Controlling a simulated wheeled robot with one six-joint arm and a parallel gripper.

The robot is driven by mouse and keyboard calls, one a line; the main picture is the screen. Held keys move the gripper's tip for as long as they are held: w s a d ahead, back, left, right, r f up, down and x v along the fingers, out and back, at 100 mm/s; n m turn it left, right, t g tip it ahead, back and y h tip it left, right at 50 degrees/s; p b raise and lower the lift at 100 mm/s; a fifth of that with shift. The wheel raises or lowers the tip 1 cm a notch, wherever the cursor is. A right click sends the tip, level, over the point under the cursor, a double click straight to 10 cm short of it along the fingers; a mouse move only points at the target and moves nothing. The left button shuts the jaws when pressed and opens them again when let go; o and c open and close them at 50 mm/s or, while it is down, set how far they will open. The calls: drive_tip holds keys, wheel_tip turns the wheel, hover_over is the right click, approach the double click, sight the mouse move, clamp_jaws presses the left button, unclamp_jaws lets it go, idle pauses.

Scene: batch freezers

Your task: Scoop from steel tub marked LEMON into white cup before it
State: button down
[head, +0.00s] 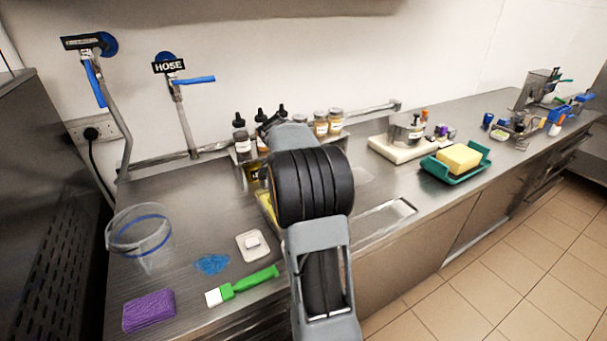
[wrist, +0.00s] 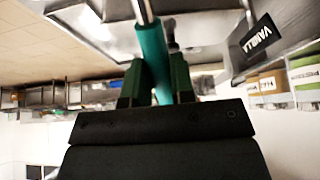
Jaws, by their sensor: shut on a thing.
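My gripper (wrist: 155,80) is shut on a teal handle (wrist: 151,55) with a steel shaft, in the wrist view. The working end of this tool runs out of the top of the view, so I cannot see its head or any load. A grey steel tub marked VANILLA (wrist: 262,38) is at the upper right of the wrist view, beside the tool and apart from my gripper. I cannot make out a tub marked LEMON or a white cup in either view. In the head view my arm covers the middle of the counter and hides my gripper.
A clear bucket (head: 140,238), purple sponge (head: 149,311), green brush (head: 245,286) and white dish (head: 253,246) lie at the counter's left. Dropper bottles (head: 240,141) and jars stand behind my arm. A yellow block on a teal tray (head: 455,174) is to the right.

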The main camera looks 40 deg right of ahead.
drive_tip(key=shift+d+r+p, duration=0.1)
drive_tip(key=shift+r+p, duration=0.2)
drive_tip(key=shift+r, duration=0.5)
drive_tip(key=shift+s+r+p, duration=0.1)
drive_tip(key=shift+r+p, duration=0.05)
drive_tip(key=shift+p, duration=0.25)
drive_tip(key=d+y+p, duration=0.1)
drive_tip(key=y+p, duration=0.1)
drive_tip(key=p, duration=0.2)
drive_tip(key=shift+s+d+t+y, duration=0.1)
drive_tip(key=shift+d+t+y, duration=0.05)
drive_tip(key=shift+t+y, duration=0.15)
drive_tip(key=shift+p, duration=0.35)
drive_tip(key=shift+d+y+p, duration=0.25)
drive_tip(key=shift+y+p, duration=0.35)
drive_tip(key=shift+p, duration=0.05)
